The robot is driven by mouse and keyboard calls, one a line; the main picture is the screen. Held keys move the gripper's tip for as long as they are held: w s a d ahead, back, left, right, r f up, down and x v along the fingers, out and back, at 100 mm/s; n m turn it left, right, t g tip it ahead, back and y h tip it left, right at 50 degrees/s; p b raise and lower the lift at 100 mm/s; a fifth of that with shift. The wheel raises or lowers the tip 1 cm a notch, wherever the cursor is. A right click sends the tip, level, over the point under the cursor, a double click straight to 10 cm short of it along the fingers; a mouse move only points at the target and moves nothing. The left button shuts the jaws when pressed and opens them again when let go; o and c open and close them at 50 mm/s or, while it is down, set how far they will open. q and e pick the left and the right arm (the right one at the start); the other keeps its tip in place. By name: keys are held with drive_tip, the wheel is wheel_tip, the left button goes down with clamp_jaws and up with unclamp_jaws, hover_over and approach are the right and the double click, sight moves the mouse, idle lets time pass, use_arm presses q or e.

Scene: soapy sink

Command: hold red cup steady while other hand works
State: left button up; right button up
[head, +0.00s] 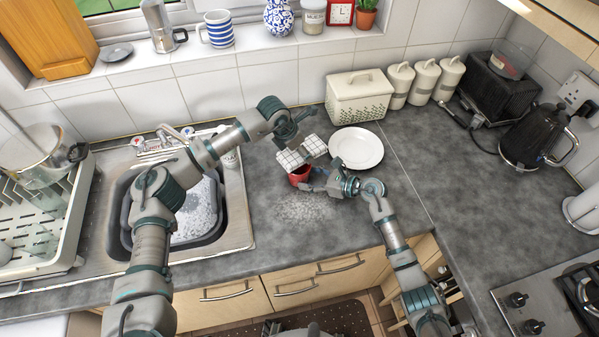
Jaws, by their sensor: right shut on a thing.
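The small red cup (300,176) stands on the grey worktop, right of the sink. My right gripper (309,186) comes in from the right and is shut on the cup's lower side. A white checked cloth (290,160) is at the top of the cup and hides most of its rim and opening. My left gripper (297,142) is just above the cloth, pointing down. Its fingertips are too small and covered to show whether they grip the cloth.
A white plate (356,148) lies behind the cup to the right. A patch of suds (304,207) is on the worktop in front. The sink holds a dark basin (209,237) with foam. A cream bread bin (357,98) stands behind.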

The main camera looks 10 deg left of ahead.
use_arm(q)
drive_tip(key=shift+s+a+f, duration=0.15)
drive_tip(key=shift+s+a, duration=0.85)
drive_tip(key=shift+a, duration=0.1)
drive_tip(key=shift+r, duration=3.55)
use_arm(e)
drive_tip(key=o, duration=1)
